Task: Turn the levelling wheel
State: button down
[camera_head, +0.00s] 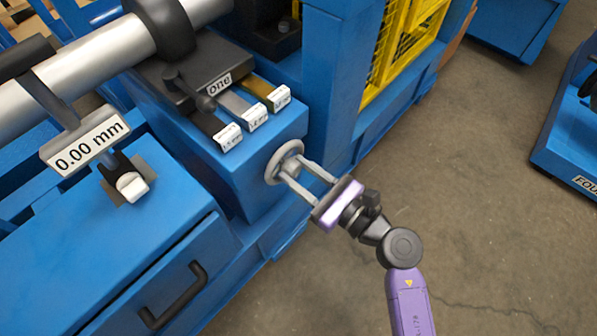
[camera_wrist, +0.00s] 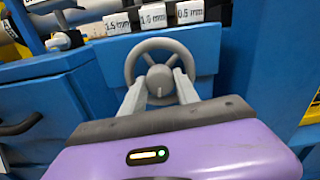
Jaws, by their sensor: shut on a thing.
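The levelling wheel (camera_head: 285,162) is a grey handwheel on the side face of the blue machine block. It also shows in the wrist view (camera_wrist: 159,46), with a round hub and a small mark on it. My gripper (camera_head: 291,172) reaches it from the lower right. In the wrist view the two fingers (camera_wrist: 159,86) lie on either side of the hub, inside the lower part of the rim. The gripper is shut on the wheel's hub. The fingertips' exact contact is partly hidden by the hub and rim.
A gauge reading "0.00 mm" (camera_head: 90,143) stands at left. A drawer handle (camera_head: 174,296) sticks out below. The floor (camera_head: 480,240) at right is clear.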

jog(key=shift+f, duration=0.15)
jog(key=c, duration=0.9)
grip_release()
jog(key=p+v, duration=0.1)
jog(key=v, duration=0.7)
